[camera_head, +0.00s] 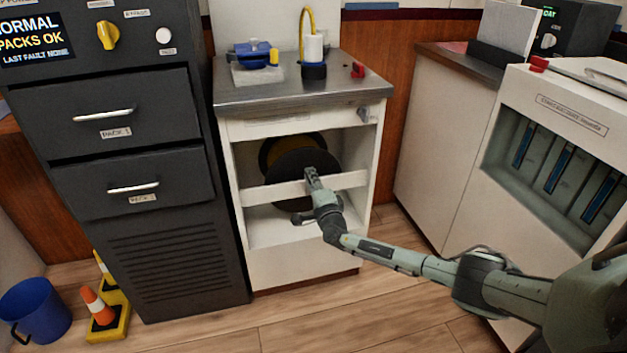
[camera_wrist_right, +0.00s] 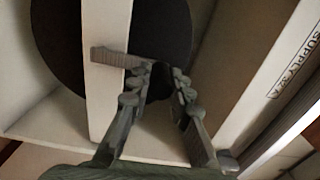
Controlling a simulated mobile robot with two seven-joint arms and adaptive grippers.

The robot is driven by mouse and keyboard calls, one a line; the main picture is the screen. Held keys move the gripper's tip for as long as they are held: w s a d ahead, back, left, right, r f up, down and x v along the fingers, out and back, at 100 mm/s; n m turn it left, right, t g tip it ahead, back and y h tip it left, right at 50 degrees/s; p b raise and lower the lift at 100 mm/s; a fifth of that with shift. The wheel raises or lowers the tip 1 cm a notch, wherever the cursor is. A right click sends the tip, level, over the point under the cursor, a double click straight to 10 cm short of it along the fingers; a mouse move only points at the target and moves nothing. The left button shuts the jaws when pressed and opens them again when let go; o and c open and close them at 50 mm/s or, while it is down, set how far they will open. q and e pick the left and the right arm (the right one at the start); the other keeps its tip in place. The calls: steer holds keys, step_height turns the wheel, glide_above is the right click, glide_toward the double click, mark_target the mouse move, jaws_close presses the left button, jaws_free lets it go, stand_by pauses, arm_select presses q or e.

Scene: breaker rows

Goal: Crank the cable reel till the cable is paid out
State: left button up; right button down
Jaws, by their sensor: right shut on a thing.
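The cable reel (camera_head: 285,165) sits inside the open front of the white cabinet, behind a white crossbar (camera_head: 262,193). It has a dark round flange, and a yellowish part shows behind it at the top. In the right wrist view the flange (camera_wrist_right: 60,40) is a large dark disc. My right gripper (camera_head: 311,178) reaches the front of the reel at the crossbar and is shut on the crank handle. In the right wrist view a short grey bar (camera_wrist_right: 115,57) reaches across the crossbar to the fingertips. The fingers mostly hide the grip itself. My left gripper is out of view.
The steel cabinet top (camera_head: 300,93) holds a blue device (camera_head: 256,52), a white cylinder on a dark base (camera_head: 314,50) and a red item (camera_head: 358,70). A dark drawer cabinet (camera_head: 125,180) stands close on the left. A cone (camera_head: 98,306) and blue bucket (camera_head: 36,308) are on the floor.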

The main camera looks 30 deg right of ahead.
steer(key=shift+a, duration=0.1)
steer(key=c, duration=1.4)
jaws_free()
steer(key=v, duration=1.2)
